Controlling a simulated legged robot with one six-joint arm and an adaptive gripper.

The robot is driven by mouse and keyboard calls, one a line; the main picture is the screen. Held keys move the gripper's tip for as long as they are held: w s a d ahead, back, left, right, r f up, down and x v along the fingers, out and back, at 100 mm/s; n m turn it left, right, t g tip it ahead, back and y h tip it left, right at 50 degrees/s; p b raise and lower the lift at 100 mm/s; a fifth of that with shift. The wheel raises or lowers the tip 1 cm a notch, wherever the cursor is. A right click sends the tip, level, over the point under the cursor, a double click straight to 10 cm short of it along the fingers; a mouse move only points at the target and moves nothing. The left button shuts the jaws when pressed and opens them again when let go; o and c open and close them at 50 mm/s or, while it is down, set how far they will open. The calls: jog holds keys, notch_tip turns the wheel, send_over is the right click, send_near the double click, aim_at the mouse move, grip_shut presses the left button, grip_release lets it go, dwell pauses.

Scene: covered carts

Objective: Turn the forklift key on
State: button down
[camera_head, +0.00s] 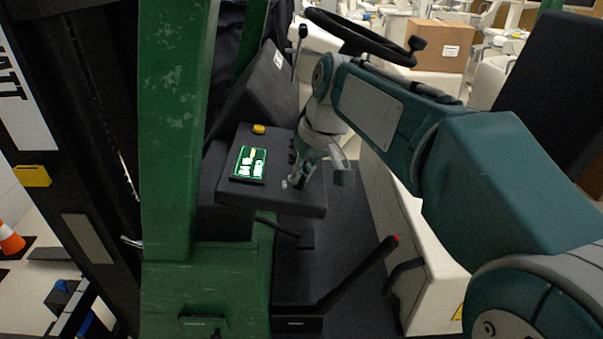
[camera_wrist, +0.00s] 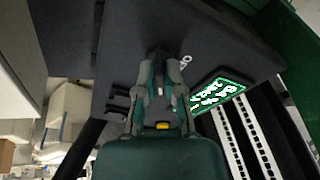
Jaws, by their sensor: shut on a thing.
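The forklift's dark console (camera_head: 262,200) is in the middle of the head view, with a lit green display (camera_head: 250,162) on it. My gripper (camera_head: 300,183) points down at the console, right of the display. In the wrist view my gripper (camera_wrist: 159,70) has its fingers close together on the console. A small silver key (camera_wrist: 185,61) shows just right of the fingertips in the wrist view, and a small pale bit of it (camera_head: 284,184) shows beside them in the head view.
A yellow button (camera_head: 259,129) sits at the console's far edge. A steering wheel (camera_head: 360,38) is behind my arm. A green mast post (camera_head: 178,120) stands at left. A red-tipped lever (camera_head: 362,270) rises below the console.

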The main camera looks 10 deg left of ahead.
jog(key=c, duration=0.8)
grip_release()
jog(key=shift+w+a, duration=0.15)
jog(key=shift+o, duration=0.2)
jog(key=v, duration=1.1)
jog(key=shift+r, duration=0.35)
jog(key=s+d+f+m+t, duration=0.1)
jog(key=s+d+f+m, duration=0.15)
jog(key=d, duration=0.25)
jog(key=s+d+f+m+t+h, duration=0.1)
jog(key=s+d, duration=0.2)
jog(key=d, duration=0.2)
jog(key=s+d+f+m+t, duration=0.1)
jog(key=s+d+f, duration=0.1)
jog(key=d, duration=0.3)
jog(key=s+d+f+m+h, duration=0.1)
jog(key=s+d+f+m, duration=0.1)
jog(key=s+d+f, duration=0.2)
jog(key=s+d+f+m+t+h, duration=0.1)
jog(key=s+d+f+m, duration=0.1)
jog(key=s+d+f, duration=0.3)
notch_tip(320, 180, down, 5)
jog(key=s, duration=0.2)
jog(key=shift+s+r+t+h, duration=0.2)
jog(key=shift+s+t+h, duration=0.1)
jog(key=shift+s, duration=0.1)
